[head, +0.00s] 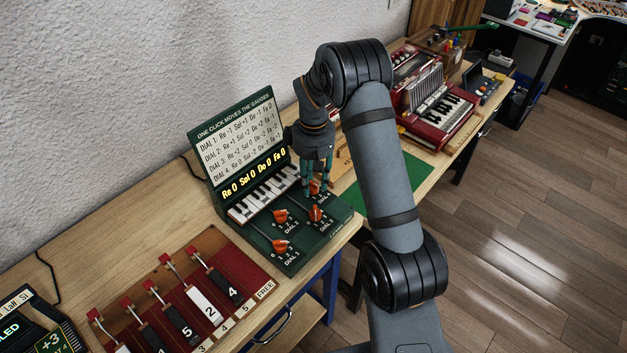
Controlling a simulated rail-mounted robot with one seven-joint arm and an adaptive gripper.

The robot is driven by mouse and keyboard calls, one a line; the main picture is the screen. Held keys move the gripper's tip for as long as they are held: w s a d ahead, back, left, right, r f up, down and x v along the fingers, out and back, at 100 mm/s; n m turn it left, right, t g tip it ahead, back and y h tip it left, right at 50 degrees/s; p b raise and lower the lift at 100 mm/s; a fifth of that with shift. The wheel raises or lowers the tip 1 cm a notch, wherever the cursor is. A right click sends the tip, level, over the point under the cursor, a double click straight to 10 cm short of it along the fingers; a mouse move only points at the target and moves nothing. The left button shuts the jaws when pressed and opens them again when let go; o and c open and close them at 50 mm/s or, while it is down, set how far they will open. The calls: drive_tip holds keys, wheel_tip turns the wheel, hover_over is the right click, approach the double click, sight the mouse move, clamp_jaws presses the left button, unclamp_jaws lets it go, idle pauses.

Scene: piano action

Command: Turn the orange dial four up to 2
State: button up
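The green dial box (262,243) stands on the wooden bench with orange dials on its sloping front. Dial four (315,187) is the one at the upper right, beside its "DIAL 4" label. My gripper (318,183) points down right over dial four, its teal fingers partly covering it. I cannot tell whether the fingers touch or close on the dial, nor which number it points to. Dial one (280,246), dial two (280,216) and dial three (315,213) are clear of my gripper. The display (254,176) reads Re 0, Sol 0, Do 0, Fa 0.
A small piano keyboard (262,200) lies behind the dials, below a raised instruction panel (240,138). A red rack of numbered keys (205,300) stands at the lower left. A green mat (375,190) and a red accordion (437,110) lie to the right.

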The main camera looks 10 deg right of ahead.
sight(314, 183)
wheel_tip(314, 183, up, 12)
idle(0.7)
drive_tip(key=shift+f, duration=0.1)
wheel_tip(314, 183, down, 12)
drive_tip(key=shift+s+r, duration=0.1)
idle(0.6)
drive_tip(key=shift+r, duration=0.1)
